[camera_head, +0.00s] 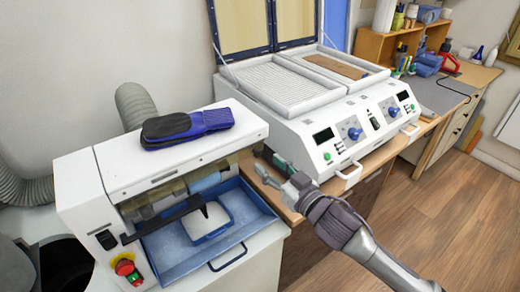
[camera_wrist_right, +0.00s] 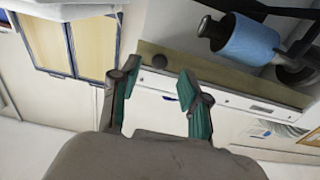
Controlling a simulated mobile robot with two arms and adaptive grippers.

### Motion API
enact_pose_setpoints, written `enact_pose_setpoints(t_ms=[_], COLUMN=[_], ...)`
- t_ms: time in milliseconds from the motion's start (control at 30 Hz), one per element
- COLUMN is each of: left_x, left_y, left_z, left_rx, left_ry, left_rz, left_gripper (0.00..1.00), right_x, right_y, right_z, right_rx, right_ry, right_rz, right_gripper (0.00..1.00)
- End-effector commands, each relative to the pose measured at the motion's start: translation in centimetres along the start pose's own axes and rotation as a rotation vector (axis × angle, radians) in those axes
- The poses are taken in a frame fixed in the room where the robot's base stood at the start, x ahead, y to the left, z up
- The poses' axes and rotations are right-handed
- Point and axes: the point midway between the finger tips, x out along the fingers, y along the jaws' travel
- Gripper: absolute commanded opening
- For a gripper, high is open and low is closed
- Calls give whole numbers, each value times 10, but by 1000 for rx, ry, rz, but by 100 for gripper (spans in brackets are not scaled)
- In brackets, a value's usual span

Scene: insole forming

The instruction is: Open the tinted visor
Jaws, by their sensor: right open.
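The tinted visor (camera_head: 160,195) looks like a see-through brownish panel at the front opening of the white machine (camera_head: 110,165) on the left. A dark bar (camera_head: 165,222) shows in front of it, above a blue tray. In the right wrist view an olive-brown strip (camera_wrist_right: 215,76) lies beside a blue roller; it may be the visor's edge. My right gripper (camera_head: 267,168) is to the right of the machine's opening, near the wooden bench. It is open and empty, and its teal finger pads (camera_wrist_right: 158,78) stand apart in the wrist view. My left gripper is not in view.
A blue tray (camera_head: 175,262) with a pale pad (camera_head: 208,222) sits below the opening. Dark blue insoles (camera_head: 187,126) lie on top of the machine. A white press (camera_head: 310,130) with its lid raised stands close to my right gripper. Floor is free at the right.

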Motion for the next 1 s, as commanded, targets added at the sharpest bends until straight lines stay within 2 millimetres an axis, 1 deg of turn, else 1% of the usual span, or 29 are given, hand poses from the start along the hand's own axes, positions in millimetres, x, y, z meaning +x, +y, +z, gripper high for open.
enact_pose_setpoints(t_ms=[33,100,200,233,300,400,600,667,767,933,967,1000], left_x=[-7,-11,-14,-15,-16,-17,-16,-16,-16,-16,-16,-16], left_y=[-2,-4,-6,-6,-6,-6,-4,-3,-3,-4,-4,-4], left_z=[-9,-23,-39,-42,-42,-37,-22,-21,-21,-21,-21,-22], left_rx=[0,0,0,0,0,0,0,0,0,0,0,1], left_ry=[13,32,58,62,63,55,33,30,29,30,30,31], left_rz=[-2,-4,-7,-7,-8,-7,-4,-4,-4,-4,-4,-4], left_gripper=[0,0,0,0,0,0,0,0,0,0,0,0], right_x=[11,23,36,39,44,48,49,49,48,48,48,48], right_y=[0,0,0,0,0,0,0,0,0,0,0,0], right_z=[-4,-4,-2,-2,-1,0,0,0,0,1,1,1], right_rx=[0,-1,0,0,0,0,-1,-1,-1,-1,-1,-1], right_ry=[1,1,1,1,0,0,0,0,0,0,0,0], right_rz=[1,0,0,1,1,0,0,0,0,0,0,0], right_gripper=[46,46,46,46,46,46,46,46,31,3,0,0])
